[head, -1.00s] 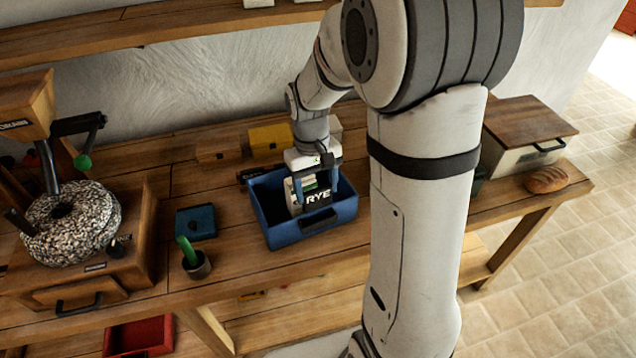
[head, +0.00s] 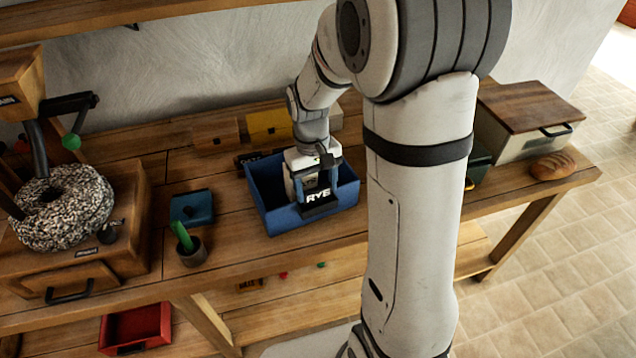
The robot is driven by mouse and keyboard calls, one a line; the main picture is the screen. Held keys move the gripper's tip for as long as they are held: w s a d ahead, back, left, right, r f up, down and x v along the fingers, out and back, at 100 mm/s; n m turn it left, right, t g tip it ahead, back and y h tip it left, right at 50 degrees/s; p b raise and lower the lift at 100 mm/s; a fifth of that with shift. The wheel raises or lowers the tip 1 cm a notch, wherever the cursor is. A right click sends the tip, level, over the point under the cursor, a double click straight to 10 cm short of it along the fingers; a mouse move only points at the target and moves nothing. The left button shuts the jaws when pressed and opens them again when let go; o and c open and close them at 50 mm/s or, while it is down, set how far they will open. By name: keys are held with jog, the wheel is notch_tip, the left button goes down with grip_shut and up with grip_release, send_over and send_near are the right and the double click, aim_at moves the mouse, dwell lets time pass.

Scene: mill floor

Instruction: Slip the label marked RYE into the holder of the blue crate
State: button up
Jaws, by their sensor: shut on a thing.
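The blue crate (head: 262,186) stands on the wooden workbench in the head view, left of my arm's thick link. My gripper (head: 318,192) is at the crate's front side, pointing down, shut on the RYE label (head: 318,197). The label is a dark card with white letters, facing the camera. Its lower part is at the dark holder on the crate's front wall. I cannot tell how deep in the holder it sits. The gripper hides part of the label and of the crate's inside.
A millstone (head: 60,208) on a wooden base stands at the left. A small blue lidded box (head: 192,207) and a dark pot (head: 192,253) are left of the crate. Yellow and wooden boxes (head: 268,124) stand behind. A loaf (head: 552,166) lies at the right end.

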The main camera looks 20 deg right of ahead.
dwell(0.4)
jog(key=o, duration=1.1)
jog(key=shift+o, duration=0.2)
notch_tip(320, 180, up, 8)
jog(key=w, duration=0.1)
jog(key=shift+a+f+b, duration=0.15)
jog(key=shift+b, duration=0.15)
jog(key=s+r+m+t, duration=0.1)
jog(key=s+r+t, duration=0.1)
jog(key=s, duration=0.5)
jog(key=s+r+t, duration=0.2)
jog(key=s+t, duration=0.1)
jog(key=s, duration=0.5)
jog(key=shift+s+d+m, duration=0.15)
jog(key=shift+d+m, duration=0.25)
